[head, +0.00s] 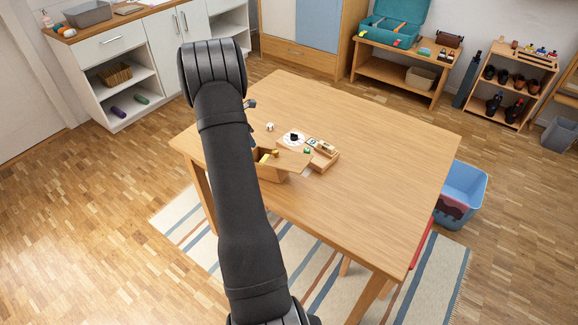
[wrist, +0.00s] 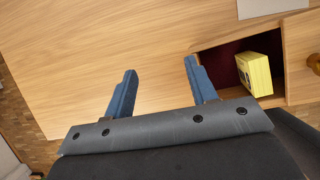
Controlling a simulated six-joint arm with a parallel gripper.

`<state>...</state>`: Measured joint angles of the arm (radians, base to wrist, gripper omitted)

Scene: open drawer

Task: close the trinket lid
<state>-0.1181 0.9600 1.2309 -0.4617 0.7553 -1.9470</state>
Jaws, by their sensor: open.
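The wooden trinket box (head: 272,174) stands on the table, partly hidden behind my arm in the head view. Its flat wooden lid (head: 294,160) lies shifted to the right, leaving the left part of the box open. In the wrist view the lid (wrist: 301,40) shows at the right edge with a brass knob (wrist: 314,63). A yellow block (wrist: 254,74) lies in the dark red-lined opening. My gripper (wrist: 158,74) is open and empty, its blue fingers over bare wood left of the opening. The right finger is near the opening's left edge; I cannot tell whether it touches.
Right of the box are a small wooden tray (head: 325,158) with small items and a white round mat (head: 291,139) with a black object. A small white die (head: 270,127) lies behind. The table's (head: 390,150) right and front areas are clear.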

